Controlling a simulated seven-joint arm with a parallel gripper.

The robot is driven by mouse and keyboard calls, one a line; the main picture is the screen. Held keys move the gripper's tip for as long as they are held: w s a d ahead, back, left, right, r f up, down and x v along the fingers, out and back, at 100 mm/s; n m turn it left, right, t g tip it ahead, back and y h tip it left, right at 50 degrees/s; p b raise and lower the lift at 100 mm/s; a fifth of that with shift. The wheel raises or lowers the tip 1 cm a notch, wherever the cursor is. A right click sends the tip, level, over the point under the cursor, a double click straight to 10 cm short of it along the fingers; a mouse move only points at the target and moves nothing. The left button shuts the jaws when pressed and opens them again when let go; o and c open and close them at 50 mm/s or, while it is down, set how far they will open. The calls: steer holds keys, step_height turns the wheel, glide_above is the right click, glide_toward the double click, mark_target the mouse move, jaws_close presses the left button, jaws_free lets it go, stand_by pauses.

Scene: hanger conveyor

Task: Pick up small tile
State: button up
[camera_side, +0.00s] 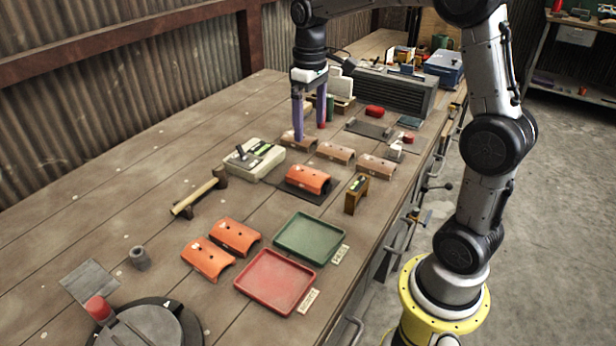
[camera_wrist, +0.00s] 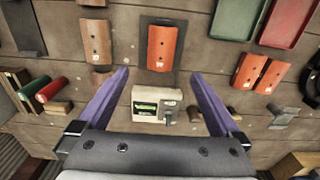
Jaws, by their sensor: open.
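My gripper (camera_side: 309,131) has two long purple fingers spread apart, with nothing between them. It hangs over the back of the bench, by the row of brown curved tiles. In the wrist view my gripper (camera_wrist: 159,73) frames empty space beyond a grey lever box. Three brown curved tiles show: a far one (camera_side: 298,140), a middle one (camera_side: 335,152) and a near one (camera_side: 376,165). An orange curved tile (camera_side: 308,179) lies on a dark plate; it also shows in the wrist view (camera_wrist: 161,47). Two more orange tiles (camera_side: 207,258) (camera_side: 234,235) lie side by side. I cannot tell which tile is the small one.
A grey lever box (camera_side: 255,160) stands left of the orange tile on the plate. A green tray (camera_side: 309,238) and a red tray (camera_side: 275,282) lie near the front edge. A wooden handle (camera_side: 195,198) and a small wooden stand (camera_side: 356,194) rise from the bench.

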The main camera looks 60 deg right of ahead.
glide_above(308, 173)
steer(key=f, duration=0.8)
steer(key=shift+s+d+f, duration=0.2)
steer(key=shift+d+f, duration=0.05)
steer(key=shift+d, duration=0.05)
steer(key=shift+w+a+f, duration=0.1)
steer(key=shift+a+f, duration=0.05)
steer(key=shift+f, duration=1.25)
steer(key=shift+w+a+f, duration=0.1)
steer(key=shift+f, duration=1.25)
steer(key=shift+r, duration=0.1)
steer(key=c, duration=1.4)
